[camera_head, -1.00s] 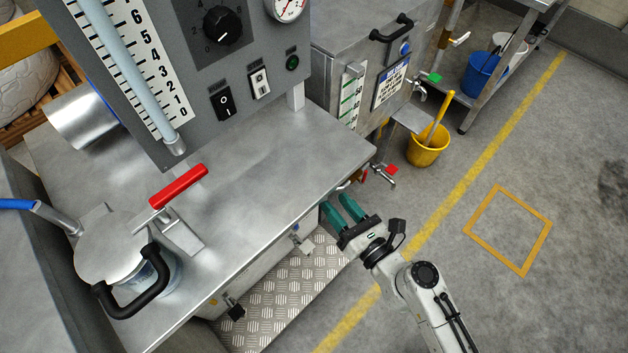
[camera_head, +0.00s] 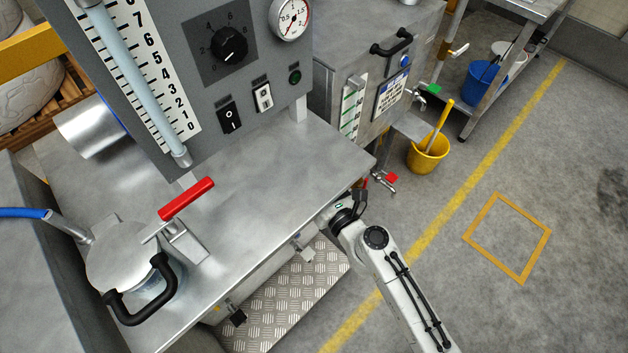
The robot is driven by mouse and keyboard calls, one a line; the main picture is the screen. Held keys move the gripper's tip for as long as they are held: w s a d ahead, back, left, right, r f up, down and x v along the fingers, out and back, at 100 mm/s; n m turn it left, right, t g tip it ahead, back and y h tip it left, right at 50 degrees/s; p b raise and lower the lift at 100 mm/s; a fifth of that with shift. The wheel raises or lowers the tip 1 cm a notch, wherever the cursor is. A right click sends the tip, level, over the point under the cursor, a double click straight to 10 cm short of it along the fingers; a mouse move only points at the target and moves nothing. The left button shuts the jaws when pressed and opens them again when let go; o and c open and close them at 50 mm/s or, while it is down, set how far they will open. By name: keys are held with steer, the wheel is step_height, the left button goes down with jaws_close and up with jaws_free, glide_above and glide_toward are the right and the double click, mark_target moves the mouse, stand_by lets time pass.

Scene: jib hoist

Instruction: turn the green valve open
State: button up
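A small green handle (camera_head: 434,89) shows at the upper right, by a metal tap on the side of the steel tank. It is the only green handle I can make out. My gripper (camera_head: 343,217) is at the front edge of the steel worktop, well below and left of that handle. A pipe or fitting behind the edge there is mostly hidden too.
A red-handled tap (camera_head: 391,178) sticks out just right of the worktop corner. A yellow bucket (camera_head: 427,157) stands beyond it. The steel worktop (camera_head: 270,180) overhangs a tread-plate step (camera_head: 300,300). Grey floor with a yellow line is clear to the right.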

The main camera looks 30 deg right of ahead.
jaws_close()
stand_by(0.3)
stand_by(0.3)
